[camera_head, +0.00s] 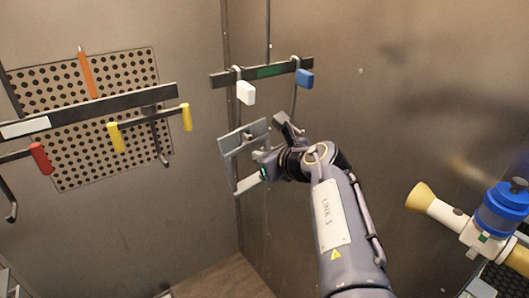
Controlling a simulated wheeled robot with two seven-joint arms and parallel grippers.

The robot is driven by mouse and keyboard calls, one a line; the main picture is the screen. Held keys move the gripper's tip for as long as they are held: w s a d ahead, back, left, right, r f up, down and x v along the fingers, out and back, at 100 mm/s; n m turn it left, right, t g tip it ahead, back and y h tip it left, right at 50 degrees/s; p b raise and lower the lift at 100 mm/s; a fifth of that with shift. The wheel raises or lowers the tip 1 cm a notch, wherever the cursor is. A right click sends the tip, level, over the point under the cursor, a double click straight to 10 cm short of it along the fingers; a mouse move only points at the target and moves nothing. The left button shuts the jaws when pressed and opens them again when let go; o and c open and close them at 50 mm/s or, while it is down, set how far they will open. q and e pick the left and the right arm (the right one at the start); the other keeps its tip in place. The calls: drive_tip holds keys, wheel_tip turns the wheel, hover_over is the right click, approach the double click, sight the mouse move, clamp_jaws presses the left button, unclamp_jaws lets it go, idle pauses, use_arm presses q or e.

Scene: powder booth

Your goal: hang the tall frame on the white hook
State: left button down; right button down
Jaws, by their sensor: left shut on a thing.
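The white hook (245,92) has a white block at its end and hangs from a dark rail in the back corner. A grey frame (240,139), which I take to be the tall frame, is just below the white hook, slightly tilted. It appears apart from the white block, though depth is hard to judge. My left gripper (264,158) is shut on the frame at its right side. The gripper and wrist hide part of the frame. My right gripper is not in view.
A blue hook (304,78) sits right of the white one on the same rail (270,71). At left, a rack bar (90,108) carries red (40,158) and yellow (116,137) hooks before a perforated panel. A blue-topped spray device (502,208) stands lower right.

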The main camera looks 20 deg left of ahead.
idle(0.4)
use_arm(q)
drive_tip(key=c, duration=1.4)
unclamp_jaws()
